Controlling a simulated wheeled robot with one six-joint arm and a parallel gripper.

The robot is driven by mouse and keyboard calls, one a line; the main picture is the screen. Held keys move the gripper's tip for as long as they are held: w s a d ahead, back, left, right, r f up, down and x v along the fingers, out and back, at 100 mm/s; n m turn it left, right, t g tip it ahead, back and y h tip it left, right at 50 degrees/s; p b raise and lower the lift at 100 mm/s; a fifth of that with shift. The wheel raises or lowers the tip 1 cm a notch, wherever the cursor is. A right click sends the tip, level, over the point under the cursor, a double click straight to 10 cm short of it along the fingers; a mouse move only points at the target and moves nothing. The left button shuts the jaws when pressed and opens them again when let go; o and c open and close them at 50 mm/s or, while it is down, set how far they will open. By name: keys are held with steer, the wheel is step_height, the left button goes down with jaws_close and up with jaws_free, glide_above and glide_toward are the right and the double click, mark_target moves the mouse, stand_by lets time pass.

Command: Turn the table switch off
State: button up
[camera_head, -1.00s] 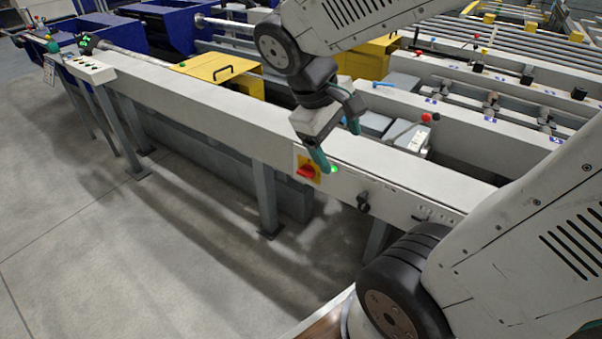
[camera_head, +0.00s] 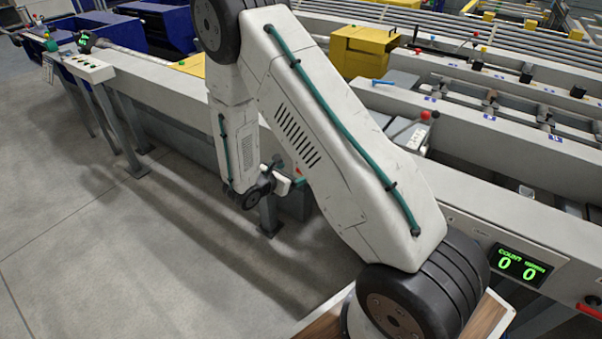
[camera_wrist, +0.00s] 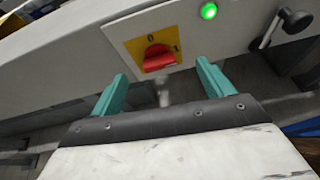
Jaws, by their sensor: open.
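The table switch (camera_wrist: 158,58) is a red rotary knob on a yellow plate (camera_wrist: 134,46) marked 0 and 1, on the side of the pale table beam. In the wrist view the knob lies ahead of my gripper (camera_wrist: 160,85), roughly between its two teal fingers. The fingers are apart and empty, and I see no contact with the knob. In the head view my arm hides most of the switch; a small bit of red shows beside the gripper (camera_head: 290,182). I cannot tell exactly which mark the knob points to.
A lit green lamp (camera_wrist: 208,11) sits right of the switch, with a black-knobbed lever (camera_wrist: 292,20) further right. A counter display (camera_head: 522,266) reading zeros is on the beam at right. The floor in front of the beam (camera_head: 110,240) is clear.

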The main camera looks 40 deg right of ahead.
mark_target(301, 172)
steer(key=shift+n, duration=0.5)
steer(key=w+d+f, duration=0.1)
steer(key=d, duration=0.1)
steer(key=w+d+f, duration=0.1)
steer(key=d+f, duration=0.1)
steer(key=w+d+f, duration=0.1)
steer(key=d+f, duration=0.1)
steer(key=shift+d, duration=0.2)
steer(key=c, duration=1)
